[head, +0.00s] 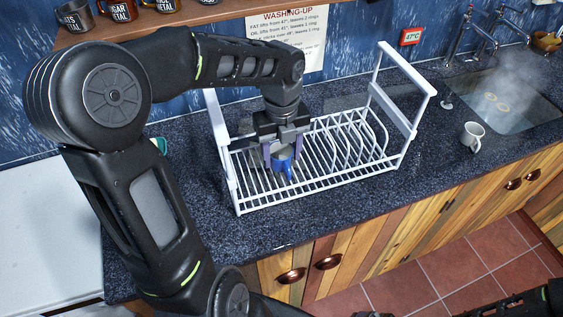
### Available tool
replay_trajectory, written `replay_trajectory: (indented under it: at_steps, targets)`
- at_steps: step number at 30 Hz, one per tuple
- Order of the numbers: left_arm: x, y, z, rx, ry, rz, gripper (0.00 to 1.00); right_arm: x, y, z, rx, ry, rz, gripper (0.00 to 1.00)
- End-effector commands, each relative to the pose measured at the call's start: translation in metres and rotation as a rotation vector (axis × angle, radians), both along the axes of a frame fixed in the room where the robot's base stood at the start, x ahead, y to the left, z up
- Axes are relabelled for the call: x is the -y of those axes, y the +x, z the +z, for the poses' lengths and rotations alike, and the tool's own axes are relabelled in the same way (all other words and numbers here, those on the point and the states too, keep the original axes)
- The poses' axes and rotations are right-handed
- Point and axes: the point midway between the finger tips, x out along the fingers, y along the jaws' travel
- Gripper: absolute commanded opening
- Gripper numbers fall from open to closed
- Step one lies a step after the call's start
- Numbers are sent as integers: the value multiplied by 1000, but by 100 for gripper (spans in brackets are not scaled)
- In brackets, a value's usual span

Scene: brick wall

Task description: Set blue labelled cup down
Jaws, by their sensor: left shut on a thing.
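A blue cup (284,164) with a pale upper part is in my left gripper (281,157), which is shut on it. The gripper points down over the left part of a white dish rack (312,196) on the counter. The cup looks upright, with its handle toward the front. I cannot tell whether its base touches the rack's bars. No lettering on the cup is readable. My right gripper is not in view.
Labelled metal mugs (120,10) stand on a wooden shelf (160,21). The rack's tall white end frames (404,68) rise on both sides.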

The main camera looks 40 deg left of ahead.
Motion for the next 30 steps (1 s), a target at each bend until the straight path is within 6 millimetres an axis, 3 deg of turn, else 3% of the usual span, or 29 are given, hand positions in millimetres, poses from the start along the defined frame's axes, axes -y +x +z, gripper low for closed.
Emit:
replay_trajectory:
  at_steps: [9,21,22,30]
  targets:
    - [0,-1,-35,-3,-2,0,8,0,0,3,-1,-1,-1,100]
    - [0,0,-41,0,0,-1,8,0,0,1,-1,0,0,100]
    - [0,0,-41,0,0,0,56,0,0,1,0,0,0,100]
    - [0,0,-40,-1,-1,0,77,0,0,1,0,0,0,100]
